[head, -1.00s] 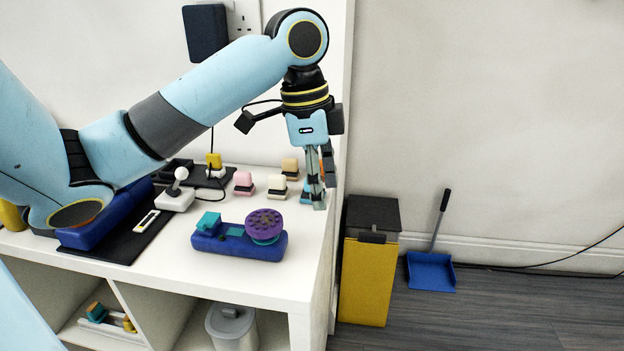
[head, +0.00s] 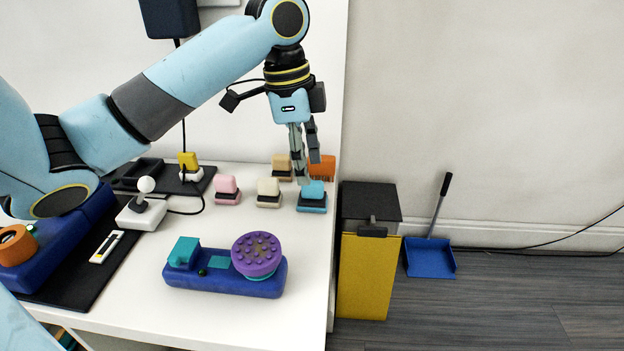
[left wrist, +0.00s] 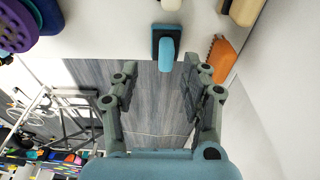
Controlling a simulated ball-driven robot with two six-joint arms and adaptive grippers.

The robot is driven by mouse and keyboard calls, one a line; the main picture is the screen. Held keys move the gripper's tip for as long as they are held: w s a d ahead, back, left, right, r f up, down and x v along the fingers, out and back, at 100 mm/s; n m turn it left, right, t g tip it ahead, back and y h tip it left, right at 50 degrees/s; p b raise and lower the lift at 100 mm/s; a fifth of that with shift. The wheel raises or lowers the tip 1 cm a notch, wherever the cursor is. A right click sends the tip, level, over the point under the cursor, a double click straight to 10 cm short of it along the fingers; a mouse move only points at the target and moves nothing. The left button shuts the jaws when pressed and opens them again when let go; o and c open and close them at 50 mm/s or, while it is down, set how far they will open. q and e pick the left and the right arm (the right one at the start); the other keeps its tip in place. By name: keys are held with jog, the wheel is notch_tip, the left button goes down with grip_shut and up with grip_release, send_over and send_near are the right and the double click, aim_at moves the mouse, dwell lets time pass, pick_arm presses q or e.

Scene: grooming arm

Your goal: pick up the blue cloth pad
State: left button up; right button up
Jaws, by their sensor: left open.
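The blue cloth pad (head: 312,203) stands upright on the white shelf top near its right end, with a light blue upper part on a darker blue base. It also shows in the left wrist view (left wrist: 166,52), just beyond the fingertips and between their lines. My left gripper (head: 307,178) is open and points down, its fingertips just above and behind the pad in the head view. In the left wrist view my left gripper (left wrist: 161,68) has its two fingers spread wide with nothing between them. My right gripper is not in view.
An orange brush-like block (head: 322,167) stands close behind the pad. Cream (head: 268,193), tan (head: 281,166) and pink (head: 227,190) blocks stand to its left. A blue device with a purple disc (head: 256,255) is in front. The shelf edge drops to a yellow bin (head: 362,280).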

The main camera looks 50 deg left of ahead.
aim_at(312, 182)
pick_arm(q)
jog(key=shift+f, duration=0.4)
jog(key=f, duration=0.1)
jog(key=w+f+b, duration=0.1)
jog(key=f, duration=0.2)
jog(key=shift+w+d+f+b, duration=0.2)
jog(key=shift+w+d+b, duration=0.05)
jog(key=shift+b, duration=0.1)
jog(key=shift+f, duration=0.2)
grip_shut()
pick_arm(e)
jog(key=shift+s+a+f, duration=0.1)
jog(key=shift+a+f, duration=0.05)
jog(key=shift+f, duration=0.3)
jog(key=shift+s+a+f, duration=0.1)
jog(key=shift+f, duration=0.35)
